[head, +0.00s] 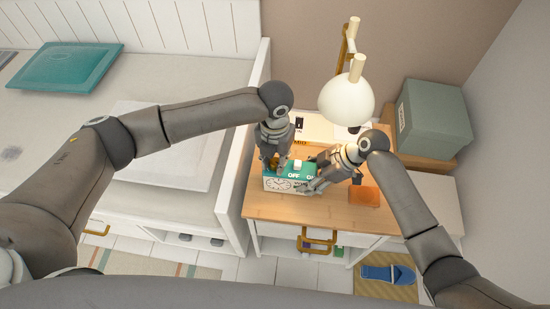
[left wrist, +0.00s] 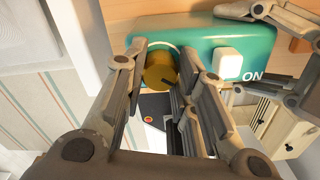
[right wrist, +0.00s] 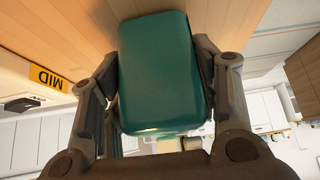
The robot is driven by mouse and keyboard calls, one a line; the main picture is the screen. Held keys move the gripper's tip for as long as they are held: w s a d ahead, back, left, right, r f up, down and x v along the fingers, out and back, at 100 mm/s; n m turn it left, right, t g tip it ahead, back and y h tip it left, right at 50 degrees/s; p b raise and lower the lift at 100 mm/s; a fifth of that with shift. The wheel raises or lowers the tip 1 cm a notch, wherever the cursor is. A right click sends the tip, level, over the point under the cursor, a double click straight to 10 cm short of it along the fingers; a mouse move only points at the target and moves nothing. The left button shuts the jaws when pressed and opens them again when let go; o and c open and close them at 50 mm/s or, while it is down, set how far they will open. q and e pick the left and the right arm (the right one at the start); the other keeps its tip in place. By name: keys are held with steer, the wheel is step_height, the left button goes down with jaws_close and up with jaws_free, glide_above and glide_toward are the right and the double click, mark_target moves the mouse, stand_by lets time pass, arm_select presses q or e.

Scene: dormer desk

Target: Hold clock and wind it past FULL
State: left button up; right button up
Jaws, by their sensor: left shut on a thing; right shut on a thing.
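The clock (head: 290,184) stands on the wooden desk, with a white dial face at the front and a teal top bearing a white button and OFF/ON lettering. Its teal body also shows in the left wrist view (left wrist: 200,38) and right wrist view (right wrist: 155,75). My left gripper (head: 272,163) is at the clock's left end, shut on a brass winding knob (left wrist: 160,72). My right gripper (head: 312,181) is shut on the clock's right end, with a finger on each side of the teal body. The lower dial is too small to read.
A white lamp (head: 346,100) stands close behind my right gripper. A yellow MID label (right wrist: 48,78) lies behind the clock. An orange pad (head: 364,196) lies on the desk to the right, and a grey-green box (head: 432,118) stands at the back right. The desk's front strip is clear.

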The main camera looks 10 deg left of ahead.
mark_target(275, 161)
stand_by(0.4)
arm_select(q)
steer(key=o, duration=1.1)
steer(key=shift+c, duration=0.2)
step_height(275, 161, up, 12)
arm_select(e)
steer(key=o, duration=1)
